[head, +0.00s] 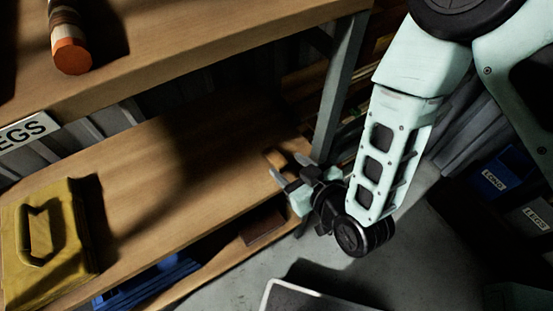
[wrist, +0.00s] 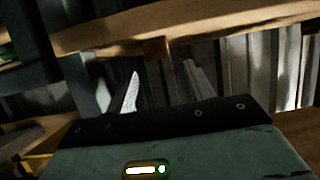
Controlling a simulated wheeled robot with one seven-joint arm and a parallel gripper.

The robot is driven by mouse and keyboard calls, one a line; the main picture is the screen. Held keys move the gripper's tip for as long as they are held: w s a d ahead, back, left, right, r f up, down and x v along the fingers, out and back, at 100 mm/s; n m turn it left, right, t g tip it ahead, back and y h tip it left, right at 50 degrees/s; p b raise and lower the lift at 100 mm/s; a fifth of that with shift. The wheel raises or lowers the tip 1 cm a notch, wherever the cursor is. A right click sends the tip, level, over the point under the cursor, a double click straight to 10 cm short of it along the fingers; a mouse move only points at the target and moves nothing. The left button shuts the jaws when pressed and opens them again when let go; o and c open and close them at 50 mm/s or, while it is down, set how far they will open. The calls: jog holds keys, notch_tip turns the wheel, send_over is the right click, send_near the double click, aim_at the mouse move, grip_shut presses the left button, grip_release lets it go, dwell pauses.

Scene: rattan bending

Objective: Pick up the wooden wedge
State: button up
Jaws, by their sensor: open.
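A small orange-brown wooden piece, which looks like the wooden wedge (head: 275,159), lies near the right end of the lower wooden shelf in the head view. My gripper (head: 290,168) is right beside it at the shelf's end, with its fingers spread and pointing toward it. Part of the piece may be hidden behind a finger. In the wrist view my gripper (wrist: 163,80) is open with nothing clearly between its fingers. A brown block-like shape (wrist: 156,47) shows beyond the fingertips; I cannot tell whether it is the wedge.
The lower shelf (head: 150,180) holds a yellow case (head: 45,245) at left. An upper shelf (head: 190,40) carries an orange-tipped cylinder (head: 70,55). A grey post (head: 340,85) stands close to my gripper. Blue and dark bins (head: 490,180) are at right.

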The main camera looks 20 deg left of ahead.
aim_at(278, 159)
jog(key=shift+f+p+x, duration=0.1)
jog(key=shift+p+x, duration=0.1)
jog(key=shift+x, duration=1.4)
jog(key=shift+f+p+x, duration=0.15)
jog(key=shift+x, duration=1.4)
jog(key=c, duration=1)
